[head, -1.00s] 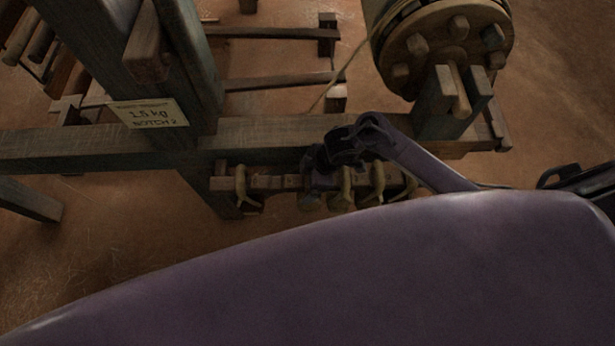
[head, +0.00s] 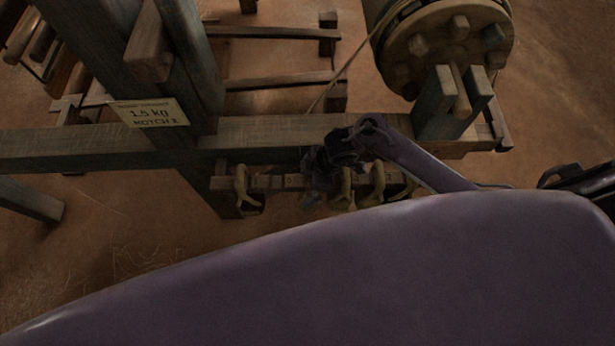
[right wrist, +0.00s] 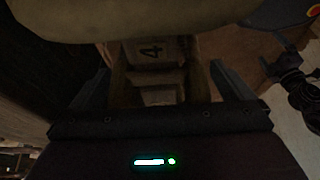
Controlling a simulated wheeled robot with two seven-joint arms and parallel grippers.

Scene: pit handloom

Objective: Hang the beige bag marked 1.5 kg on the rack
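The wooden rack (head: 275,182) runs below the loom beam, with several beige looped bags on it, one at its left end (head: 241,185) and others right of my gripper (head: 378,183). No weight mark is readable on them, so I cannot tell which is 1.5 kg. My right gripper (head: 325,165) is over the middle of the rack, its fingertips hard to make out. A large beige shape (right wrist: 150,18) fills the top. My left gripper is not identifiable.
A sign (head: 148,113) reading 1.5 kg, notch 2 is on the post at left. The long beam (head: 265,131) crosses just behind the rack. A pegged wooden roller (head: 450,45) stands at upper right. Bare earth floor lies open in front of the rack at left.

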